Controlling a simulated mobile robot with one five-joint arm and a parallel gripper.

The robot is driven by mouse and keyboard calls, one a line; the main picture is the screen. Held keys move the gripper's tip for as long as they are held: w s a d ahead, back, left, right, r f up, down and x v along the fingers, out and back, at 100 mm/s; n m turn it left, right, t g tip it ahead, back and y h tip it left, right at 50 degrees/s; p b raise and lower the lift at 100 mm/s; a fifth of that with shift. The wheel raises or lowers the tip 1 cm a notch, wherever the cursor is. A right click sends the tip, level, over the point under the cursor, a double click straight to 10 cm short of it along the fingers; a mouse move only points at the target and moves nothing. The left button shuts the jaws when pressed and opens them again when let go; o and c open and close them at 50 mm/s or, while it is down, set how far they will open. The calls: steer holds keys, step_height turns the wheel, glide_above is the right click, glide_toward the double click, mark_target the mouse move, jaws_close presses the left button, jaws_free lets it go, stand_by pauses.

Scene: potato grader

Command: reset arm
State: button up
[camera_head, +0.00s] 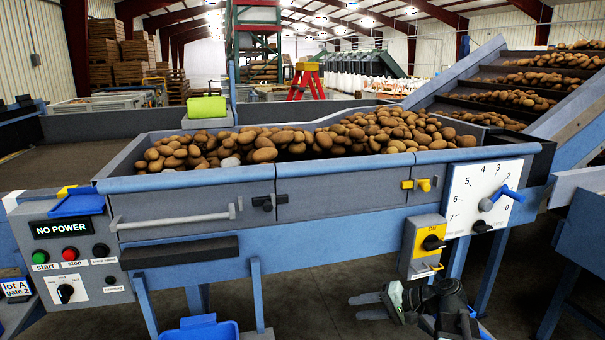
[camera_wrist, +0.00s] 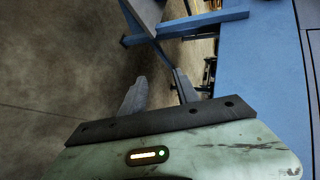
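My gripper (camera_head: 358,307) is low in the head view, in front of the grader and below its blue front rail, pointing left. My dark arm joint shows just right of it. In the wrist view my gripper (camera_wrist: 160,76) has its two grey fingers apart, with only floor and part of a blue frame visible between and beyond them. It holds nothing. The potato grader (camera_head: 350,212) stands behind it, with potatoes (camera_head: 330,138) heaped in its trough.
A switch box (camera_head: 427,245) and a numbered dial panel (camera_head: 484,197) are above my gripper. A control panel reading NO POWER (camera_head: 68,255) is at left. A blue bin (camera_head: 200,328) and grader legs stand near the floor. Concrete floor (camera_head: 320,300) lies open left of my gripper.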

steer(key=s+a+f+n+g+h, duration=0.5)
steer(key=s+a+f+h, duration=0.3)
steer(key=f, duration=0.3)
steer(key=s+d+f+h, duration=0.1)
steer(key=d+h, duration=0.1)
steer(key=d, duration=0.4)
step_height(320, 180, up, 32)
steer(key=d+h+p, duration=0.1)
steer(key=p, duration=3.1)
steer(key=shift+s, duration=0.1)
